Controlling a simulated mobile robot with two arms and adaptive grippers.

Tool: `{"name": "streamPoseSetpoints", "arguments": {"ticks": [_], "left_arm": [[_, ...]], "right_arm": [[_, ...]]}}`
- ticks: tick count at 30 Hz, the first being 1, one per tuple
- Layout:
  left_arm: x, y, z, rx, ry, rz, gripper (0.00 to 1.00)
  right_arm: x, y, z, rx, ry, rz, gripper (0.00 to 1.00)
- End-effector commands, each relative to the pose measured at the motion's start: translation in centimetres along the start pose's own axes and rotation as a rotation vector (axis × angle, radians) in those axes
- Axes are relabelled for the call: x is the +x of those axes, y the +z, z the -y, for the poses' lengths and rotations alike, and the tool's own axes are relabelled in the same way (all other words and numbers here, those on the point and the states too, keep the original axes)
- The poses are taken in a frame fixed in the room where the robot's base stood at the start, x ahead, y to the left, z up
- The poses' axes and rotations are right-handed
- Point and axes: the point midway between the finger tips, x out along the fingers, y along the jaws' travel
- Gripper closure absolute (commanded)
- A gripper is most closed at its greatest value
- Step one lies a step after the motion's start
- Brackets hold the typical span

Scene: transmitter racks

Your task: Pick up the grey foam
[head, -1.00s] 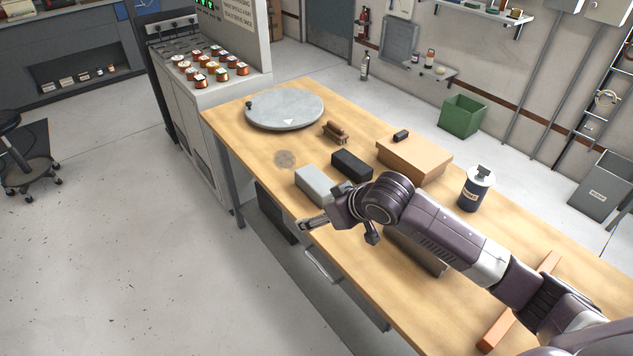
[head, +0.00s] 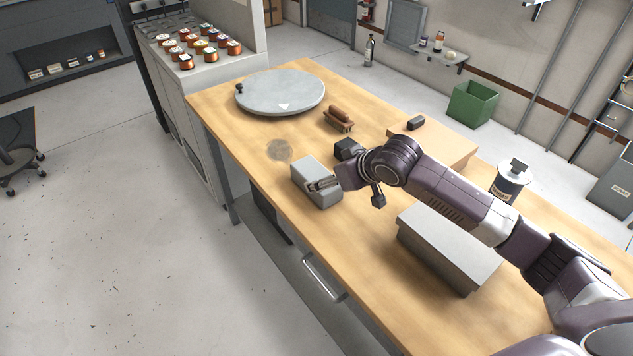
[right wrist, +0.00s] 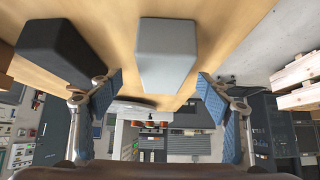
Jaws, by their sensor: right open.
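The grey foam block (head: 312,172) lies on the wooden workbench near its left edge. It also shows between and beyond the fingers in the right wrist view (right wrist: 166,55). My right gripper (head: 322,184) is in front of the block in the head view and hides part of it. In the right wrist view my right gripper (right wrist: 160,95) has its two blue-padded fingers wide apart with nothing between them. The block looks apart from both fingers. My left gripper is in neither view.
A dark block (head: 347,149) stands beside the grey foam, partly hidden by my arm. A grey box (head: 450,245), a tan board (head: 452,146), a labelled canister (head: 510,182) and a round grey plate (head: 280,92) are also on the workbench (head: 240,140).

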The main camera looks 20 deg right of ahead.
Motion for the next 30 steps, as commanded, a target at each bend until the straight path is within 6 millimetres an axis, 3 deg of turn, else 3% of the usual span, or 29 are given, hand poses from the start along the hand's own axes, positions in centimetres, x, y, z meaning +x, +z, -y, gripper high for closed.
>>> {"name": "streamPoseSetpoints", "arguments": {"ticks": [18,27,30], "left_arm": [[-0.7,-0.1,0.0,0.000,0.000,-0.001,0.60],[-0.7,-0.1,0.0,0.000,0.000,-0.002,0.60],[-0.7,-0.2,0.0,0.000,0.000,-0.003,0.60]], "right_arm": [[6.6,-0.3,0.3,-0.001,-0.001,0.000,0.29],[7.0,-0.2,0.2,-0.002,0.000,-0.001,0.29],[7.0,-0.2,0.2,-0.002,-0.001,-0.001,0.38]]}}
